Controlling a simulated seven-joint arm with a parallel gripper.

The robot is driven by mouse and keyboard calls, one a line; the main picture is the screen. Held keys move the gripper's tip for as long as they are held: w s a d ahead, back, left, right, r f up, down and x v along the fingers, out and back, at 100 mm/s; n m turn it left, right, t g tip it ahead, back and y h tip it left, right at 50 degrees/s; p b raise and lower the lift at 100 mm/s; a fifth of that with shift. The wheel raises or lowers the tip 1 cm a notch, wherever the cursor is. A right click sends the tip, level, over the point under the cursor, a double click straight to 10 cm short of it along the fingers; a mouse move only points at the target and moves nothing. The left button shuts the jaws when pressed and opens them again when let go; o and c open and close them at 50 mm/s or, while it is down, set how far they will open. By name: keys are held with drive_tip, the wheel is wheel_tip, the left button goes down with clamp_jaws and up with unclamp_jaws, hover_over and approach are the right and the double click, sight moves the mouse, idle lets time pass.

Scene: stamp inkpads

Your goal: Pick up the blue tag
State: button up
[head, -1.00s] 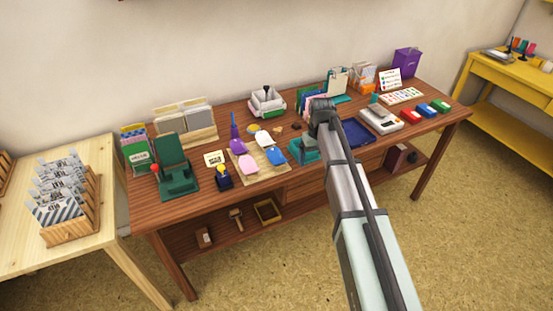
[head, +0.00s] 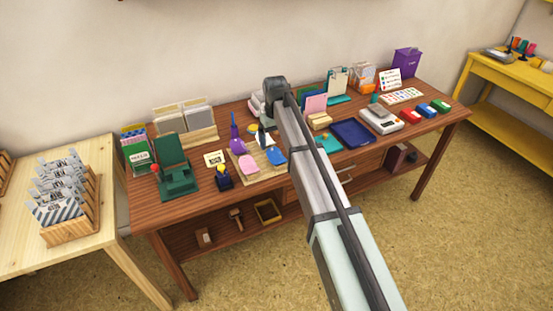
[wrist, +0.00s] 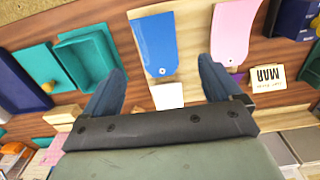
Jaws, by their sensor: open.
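The blue tag (head: 276,157) lies on a pale wooden board (head: 262,168) on the brown table. In the wrist view the blue tag (wrist: 155,42) is at top centre, with a small hole near its lower end. My gripper (wrist: 163,72) is open and empty, its dark blue fingers spread to either side of the tag's lower end in the picture. Its height above the tag is hard to judge. In the head view my arm hides most of the fingers. A pink tag (wrist: 234,32) lies to the right of the blue one in the wrist view.
A small white block (wrist: 167,95) lies between my fingers' bases in the picture. A teal open box (wrist: 87,58) is left of my gripper in the wrist view. A navy tray (head: 353,133) stands right of my arm.

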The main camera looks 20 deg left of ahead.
sight(277, 158)
drive_tip(key=shift+d+f, duration=0.15)
drive_tip(key=shift+f, duration=1.45)
drive_tip(key=shift+d+f, duration=0.1)
drive_tip(key=shift+f, duration=1.5)
drive_tip(key=c, duration=1.1)
